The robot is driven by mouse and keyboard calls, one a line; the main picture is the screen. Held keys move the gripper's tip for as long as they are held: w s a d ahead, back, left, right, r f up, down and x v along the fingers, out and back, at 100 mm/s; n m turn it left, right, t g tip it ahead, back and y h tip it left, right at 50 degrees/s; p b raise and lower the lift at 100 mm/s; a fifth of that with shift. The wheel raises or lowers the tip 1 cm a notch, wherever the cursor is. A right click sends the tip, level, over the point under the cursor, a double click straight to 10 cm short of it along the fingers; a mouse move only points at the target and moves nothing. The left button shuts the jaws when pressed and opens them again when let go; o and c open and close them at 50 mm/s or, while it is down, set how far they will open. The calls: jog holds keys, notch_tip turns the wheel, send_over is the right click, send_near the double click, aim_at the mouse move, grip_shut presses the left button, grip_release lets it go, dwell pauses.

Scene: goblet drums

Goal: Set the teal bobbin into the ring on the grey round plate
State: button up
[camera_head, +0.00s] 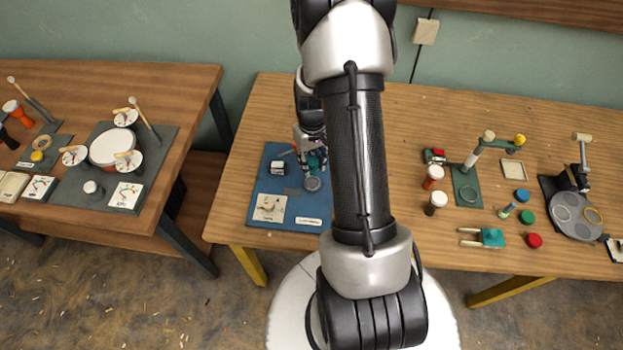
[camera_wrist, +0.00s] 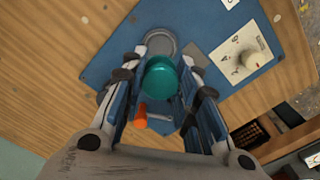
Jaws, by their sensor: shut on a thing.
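The teal bobbin (camera_wrist: 160,78) sits between the two fingers of my gripper (camera_wrist: 158,88) in the wrist view, its round top facing the camera. My gripper is shut on it, over the blue mat (camera_wrist: 210,30). In the head view my gripper (camera_head: 313,160) is at the mat's upper right, partly hidden by my arm, and a little teal shows there. Whether the bobbin touches the mat I cannot tell.
A grey disc (camera_wrist: 160,38) lies on the mat near the bobbin, beside a dial card (camera_wrist: 240,52). Between mat and plate stand a green stand (camera_head: 467,188), a teal pronged piece (camera_head: 492,237) and several coloured caps. A dark post (camera_head: 577,178) rises behind the plate.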

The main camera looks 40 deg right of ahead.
aim_at(312, 184)
notch_tip(312, 184, down, 8)
jog(key=shift+r+b, duration=0.2)
jog(key=shift+b, duration=0.65)
jog(key=shift+r, duration=0.1)
jog(key=shift+f+b, duration=0.3)
jog(key=shift+f, duration=0.1)
jog(key=shift+s+a+f, duration=0.1)
jog(key=shift+s+f, duration=0.05)
jog(key=shift+f, duration=0.05)
jog(key=o, duration=0.5)
jog(key=shift+f, duration=0.1)
jog(key=shift+o, duration=1.4)
